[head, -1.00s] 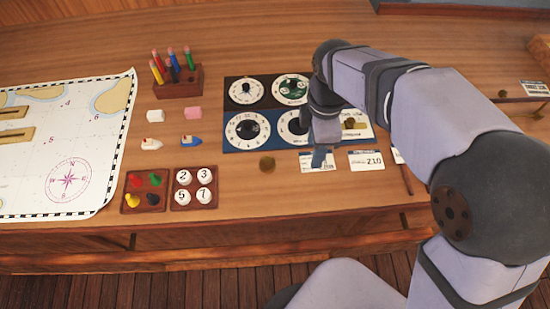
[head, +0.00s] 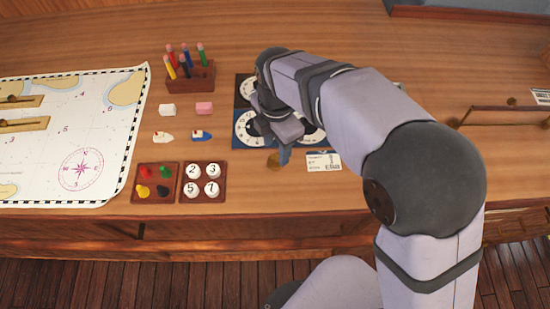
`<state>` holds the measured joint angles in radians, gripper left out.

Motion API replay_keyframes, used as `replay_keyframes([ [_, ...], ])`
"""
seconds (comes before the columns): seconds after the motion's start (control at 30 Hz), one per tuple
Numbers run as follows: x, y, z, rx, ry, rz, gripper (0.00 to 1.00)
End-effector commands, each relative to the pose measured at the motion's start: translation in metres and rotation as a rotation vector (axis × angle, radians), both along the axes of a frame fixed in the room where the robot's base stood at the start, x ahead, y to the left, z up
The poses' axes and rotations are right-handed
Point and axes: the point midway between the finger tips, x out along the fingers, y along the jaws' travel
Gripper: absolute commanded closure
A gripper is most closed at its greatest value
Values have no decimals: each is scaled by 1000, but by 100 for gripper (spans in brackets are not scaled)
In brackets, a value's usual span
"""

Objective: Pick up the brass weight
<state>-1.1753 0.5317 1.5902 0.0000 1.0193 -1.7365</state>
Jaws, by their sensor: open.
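A small round brass weight (head: 273,162) lies on the wooden desk just in front of the blue dial panel, left of a white card. My gripper (head: 284,157) points down right beside it, at its upper right, and overlaps it closely in the head view. The jaws look empty, and the weight appears to rest on the desk. I cannot tell whether a finger touches it. My wrist and forearm hide much of the dial panels.
A white card (head: 324,161) lies right of the weight. Number discs stand in a wooden tray (head: 181,194), beside a tray of coloured pegs (head: 134,190). Toy boats, erasers, a pencil block (head: 190,86) and a chart (head: 62,115) are further left. Bare desk lies in front.

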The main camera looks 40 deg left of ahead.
Motion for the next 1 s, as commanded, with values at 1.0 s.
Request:
replay_keyframes([
  [1.0, 0, 1, -48, 1, 0, -1, 95],
])
